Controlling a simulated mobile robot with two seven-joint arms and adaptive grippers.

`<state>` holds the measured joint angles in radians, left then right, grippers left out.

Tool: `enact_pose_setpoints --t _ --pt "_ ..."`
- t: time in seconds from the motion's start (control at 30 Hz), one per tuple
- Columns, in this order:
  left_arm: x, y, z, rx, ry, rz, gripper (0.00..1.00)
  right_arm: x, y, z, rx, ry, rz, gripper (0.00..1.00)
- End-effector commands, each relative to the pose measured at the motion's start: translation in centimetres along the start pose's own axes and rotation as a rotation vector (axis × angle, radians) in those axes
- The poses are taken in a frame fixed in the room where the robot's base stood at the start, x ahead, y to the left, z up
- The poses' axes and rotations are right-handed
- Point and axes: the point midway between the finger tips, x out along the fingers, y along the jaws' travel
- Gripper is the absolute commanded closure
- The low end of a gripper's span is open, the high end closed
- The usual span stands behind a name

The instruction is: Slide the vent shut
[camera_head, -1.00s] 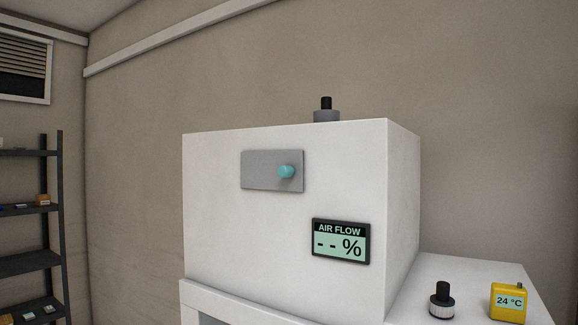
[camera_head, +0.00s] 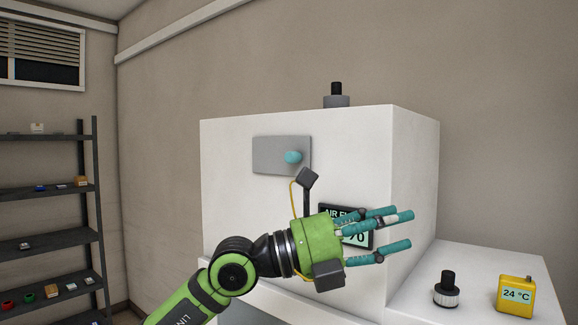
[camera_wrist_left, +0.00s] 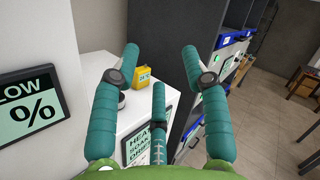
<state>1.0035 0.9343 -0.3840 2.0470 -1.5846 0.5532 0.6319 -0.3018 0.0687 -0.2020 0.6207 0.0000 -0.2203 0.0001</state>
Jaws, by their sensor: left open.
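The vent is a grey plate (camera_head: 270,155) on the front of the white cabinet (camera_head: 225,200), with a teal knob (camera_head: 293,157) near the plate's right end. My left gripper (camera_head: 402,232) is open and empty, in front of the cabinet and to the lower right of the knob. Its teal fingers point right and partly cover the air flow display (camera_head: 358,235). In the left wrist view the open fingers (camera_wrist_left: 160,75) spread apart with nothing between them, and the display (camera_wrist_left: 32,105) shows at the left. The vent and knob are out of that view. My right gripper is not seen.
A lower white surface at the right holds a black knob (camera_head: 447,290) and a yellow 24 °C meter (camera_head: 515,296). A dark shelf (camera_head: 50,190) stands at the left. The space before the vent plate is clear.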

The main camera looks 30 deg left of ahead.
Motion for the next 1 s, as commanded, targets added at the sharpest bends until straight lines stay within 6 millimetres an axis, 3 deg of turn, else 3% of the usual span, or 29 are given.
enact_pose_setpoints --t 0.03,0.2,0.3,0.43,0.57,1.0 --pt "-1.1 0.5 2.6 0.114 0.007 0.117 0.54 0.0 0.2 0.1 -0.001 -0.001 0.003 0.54" --pt "-7.3 3.0 11.0 0.325 -0.055 0.527 0.54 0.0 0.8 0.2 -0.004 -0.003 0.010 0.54" --pt "-11.2 3.4 14.8 0.364 -0.123 0.699 0.54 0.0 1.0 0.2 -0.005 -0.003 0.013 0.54" --pt "-14.2 3.4 17.3 0.377 -0.180 0.814 0.54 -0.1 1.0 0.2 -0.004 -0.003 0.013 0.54" --pt "-14.2 3.9 18.2 0.376 -0.190 0.839 0.54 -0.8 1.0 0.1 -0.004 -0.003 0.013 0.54" --pt "-10.2 7.8 19.9 0.376 -0.187 0.834 0.54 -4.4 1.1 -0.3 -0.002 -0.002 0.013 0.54"
